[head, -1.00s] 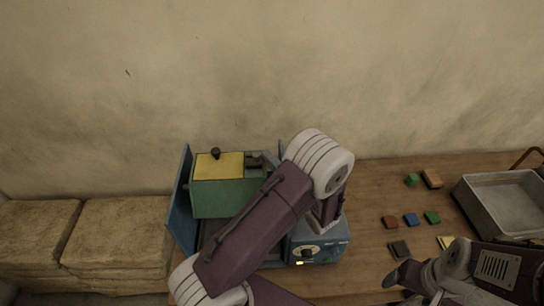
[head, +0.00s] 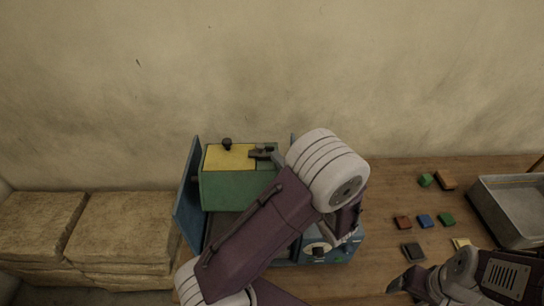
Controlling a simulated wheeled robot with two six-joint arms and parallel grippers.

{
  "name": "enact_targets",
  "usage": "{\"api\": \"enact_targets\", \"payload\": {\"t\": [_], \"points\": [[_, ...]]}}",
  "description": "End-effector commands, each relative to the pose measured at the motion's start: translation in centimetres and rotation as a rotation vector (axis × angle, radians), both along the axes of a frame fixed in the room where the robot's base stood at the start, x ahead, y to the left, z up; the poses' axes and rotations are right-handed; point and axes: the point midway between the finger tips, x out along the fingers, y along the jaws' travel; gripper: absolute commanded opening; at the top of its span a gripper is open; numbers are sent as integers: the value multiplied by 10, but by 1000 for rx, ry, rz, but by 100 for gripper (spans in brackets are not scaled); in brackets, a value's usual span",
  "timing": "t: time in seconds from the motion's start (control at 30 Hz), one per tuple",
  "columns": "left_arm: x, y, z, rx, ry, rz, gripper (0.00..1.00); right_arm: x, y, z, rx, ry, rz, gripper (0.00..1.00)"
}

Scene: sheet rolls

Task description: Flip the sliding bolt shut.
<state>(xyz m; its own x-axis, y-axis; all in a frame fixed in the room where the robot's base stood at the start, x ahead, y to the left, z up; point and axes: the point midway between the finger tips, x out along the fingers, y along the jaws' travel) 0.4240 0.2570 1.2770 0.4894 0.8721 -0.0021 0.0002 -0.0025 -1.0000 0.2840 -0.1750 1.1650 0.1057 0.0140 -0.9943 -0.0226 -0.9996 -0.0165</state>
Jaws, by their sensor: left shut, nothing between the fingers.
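A small grey metal latch, which looks like the sliding bolt (head: 263,151), lies on the right part of the yellow top (head: 226,158) of a green box (head: 230,192). Its right end runs close to my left arm, so I cannot tell whether it is shut. The green box stands between blue side plates (head: 187,195). My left gripper (head: 331,240) points down, shut and empty, at the blue panel with a dial (head: 318,250), right of the box and away from the bolt. My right gripper (head: 397,284) is at the lower right; its jaws are unclear.
A black knob (head: 227,144) stands on the yellow top. Several coloured blocks, such as a blue one (head: 425,221), lie on the wooden table (head: 385,190). A grey metal tray (head: 512,207) is at the right. Tan cushion-like blocks (head: 120,228) sit at the left.

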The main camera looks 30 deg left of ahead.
Motion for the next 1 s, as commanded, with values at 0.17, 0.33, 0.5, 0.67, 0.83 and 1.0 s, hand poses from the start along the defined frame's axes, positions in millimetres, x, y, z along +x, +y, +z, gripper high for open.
{"api": "enact_targets", "payload": {"t": [0.17, 0.33, 0.5, 0.67, 0.83, 1.0], "points": [[-13, -28, -4, 0, -1, -4, 0, 0, 0, -19, 0, 0, 0, 80], [-19, -39, -1, 1, 0, -1, 0, 0, 0, -22, 0, 0, 0, 80], [-20, -39, 0, 1, 0, 0, 0, 0, 0, -21, 0, 0, 0, 80], [-20, -39, 0, 1, 0, 0, 0, 0, 0, -21, 0, 0, 0, 80], [-20, -38, -1, -2, 5, 5, 0, 0, 0, -21, 0, 0, 0, 80], [-60, 3, -32, -146, 200, 196, 0, 0, 0, -21, 0, 0, 0, 80]]}}
